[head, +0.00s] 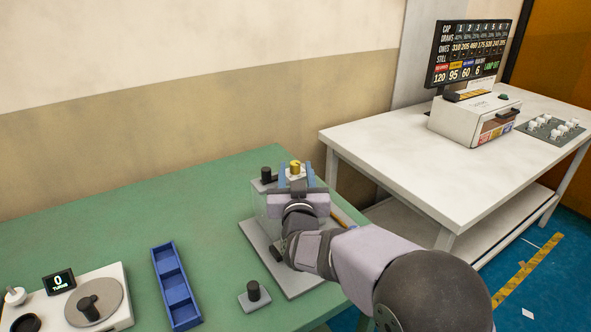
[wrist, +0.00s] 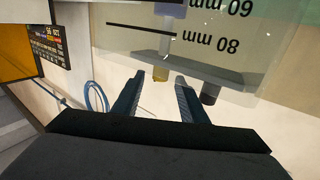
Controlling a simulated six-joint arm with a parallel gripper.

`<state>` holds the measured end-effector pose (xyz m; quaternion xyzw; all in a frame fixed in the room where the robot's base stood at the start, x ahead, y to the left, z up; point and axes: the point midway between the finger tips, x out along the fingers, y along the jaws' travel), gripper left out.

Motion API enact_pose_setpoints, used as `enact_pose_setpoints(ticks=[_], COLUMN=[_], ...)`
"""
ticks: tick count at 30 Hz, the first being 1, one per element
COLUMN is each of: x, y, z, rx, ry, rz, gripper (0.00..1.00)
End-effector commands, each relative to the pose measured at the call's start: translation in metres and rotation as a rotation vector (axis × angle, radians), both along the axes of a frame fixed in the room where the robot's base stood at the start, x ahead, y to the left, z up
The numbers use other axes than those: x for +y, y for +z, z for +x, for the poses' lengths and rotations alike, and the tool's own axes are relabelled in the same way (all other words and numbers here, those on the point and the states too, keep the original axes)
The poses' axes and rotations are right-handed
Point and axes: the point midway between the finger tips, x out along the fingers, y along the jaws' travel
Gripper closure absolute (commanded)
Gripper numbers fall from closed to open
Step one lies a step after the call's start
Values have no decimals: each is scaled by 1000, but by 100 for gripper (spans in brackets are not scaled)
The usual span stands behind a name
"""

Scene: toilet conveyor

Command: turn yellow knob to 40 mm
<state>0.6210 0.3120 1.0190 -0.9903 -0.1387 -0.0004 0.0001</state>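The yellow knob (head: 295,167) stands on top of the clear tank (head: 266,203) at the table's right side. In the wrist view the yellow knob (wrist: 160,74) shows upside down at the end of a pale shaft, between the fingertip lines. My gripper (head: 296,173) is open, with its blue fingers on either side of the knob. In the wrist view my gripper (wrist: 159,84) has a clear gap between its fingers, and I see no contact with the knob. The tank's scale shows 60 mm and 80 mm marks, upside down; a 40 mm mark is not in view.
A black knob (head: 266,175) stands close left of the yellow one; it also shows beside the right finger in the wrist view (wrist: 209,94). A blue tray (head: 178,288), a small block with a black knob (head: 254,291) and a turns counter (head: 59,282) lie left on the green table.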

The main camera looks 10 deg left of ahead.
Motion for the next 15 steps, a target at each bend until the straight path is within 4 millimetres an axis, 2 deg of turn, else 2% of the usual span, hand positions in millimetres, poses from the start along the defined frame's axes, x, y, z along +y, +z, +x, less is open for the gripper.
enact_pose_setpoints(ticks=[8,15], x=[0,-3], y=[1,12], z=[0,7], rx=[-1,-33], ry=[1,28], rz=[-1,-6], gripper=[61,61])
